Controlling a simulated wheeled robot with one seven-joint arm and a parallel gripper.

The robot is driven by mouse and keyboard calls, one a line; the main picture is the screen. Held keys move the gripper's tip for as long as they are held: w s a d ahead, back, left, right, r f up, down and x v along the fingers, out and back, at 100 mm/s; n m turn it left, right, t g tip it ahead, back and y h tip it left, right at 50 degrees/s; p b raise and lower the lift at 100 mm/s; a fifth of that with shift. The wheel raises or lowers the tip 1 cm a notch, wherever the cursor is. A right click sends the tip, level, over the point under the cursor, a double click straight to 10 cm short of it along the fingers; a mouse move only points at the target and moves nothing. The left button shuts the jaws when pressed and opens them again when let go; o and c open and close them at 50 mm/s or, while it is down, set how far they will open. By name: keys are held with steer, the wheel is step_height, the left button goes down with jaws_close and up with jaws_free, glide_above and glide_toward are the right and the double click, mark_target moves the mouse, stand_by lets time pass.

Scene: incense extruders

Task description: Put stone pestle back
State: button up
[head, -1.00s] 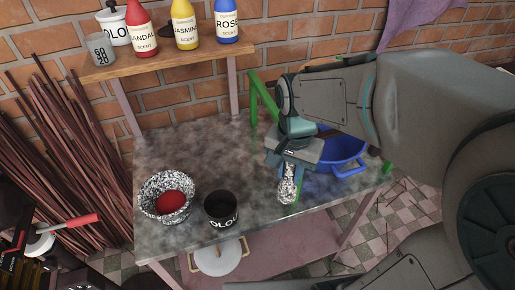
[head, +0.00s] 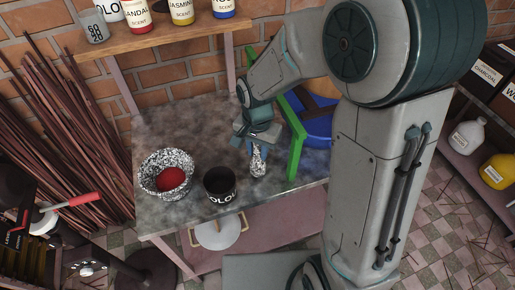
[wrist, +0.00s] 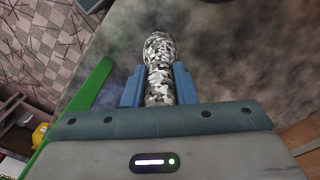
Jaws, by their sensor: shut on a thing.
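The stone pestle (head: 258,160) is speckled black and white. My gripper (head: 257,146) is shut on it and holds it roughly upright over the right part of the grey stone table (head: 190,128). In the wrist view the pestle (wrist: 159,70) sits between the two blue fingers of my gripper (wrist: 159,85), its rounded end pointing away. I cannot tell whether its lower end touches the table. A speckled stone mortar (head: 149,186) with a red mass (head: 171,179) inside stands at the left of the table.
A dark cup with white lettering (head: 220,196) stands between mortar and pestle. A green frame (head: 297,150) and a blue basin (head: 319,129) are right of my gripper. A shelf (head: 160,43) with scent bottles is behind. The table's middle back is clear.

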steer(key=shift+f, duration=0.2)
steer(key=shift+f, duration=0.15)
steer(key=o, duration=1)
step_height(320, 180, up, 12)
steer(key=shift+s+r, duration=0.1)
steer(key=shift+r, duration=0.15)
